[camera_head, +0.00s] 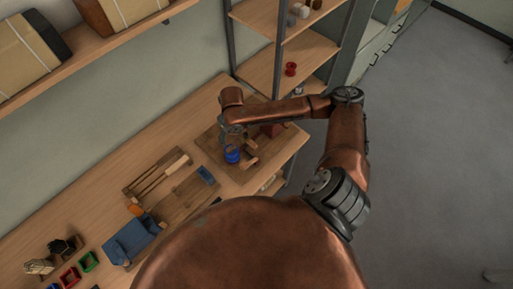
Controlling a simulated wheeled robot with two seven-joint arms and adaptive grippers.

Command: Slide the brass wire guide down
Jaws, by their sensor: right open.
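My right arm reaches in from the right, and my right gripper (233,133) points down over a wooden board (213,152) at the right end of the bench. The gripper is small here and looks open. A blue spool-like thing (232,155) stands on the board just below the gripper. I cannot tell whether they touch. Wooden blocks (250,150) stand beside the blue thing to the right, partly under my arm. I cannot make out the brass wire guide; it is too small or hidden by the gripper. My left gripper is not in view.
The bench (80,188) also holds a wooden tray (157,172), a blue machine-like block (131,240), a small blue piece (206,175), and red and green bins (88,262). A shelf rack (278,62) with a red spool (291,69) stands behind my arm.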

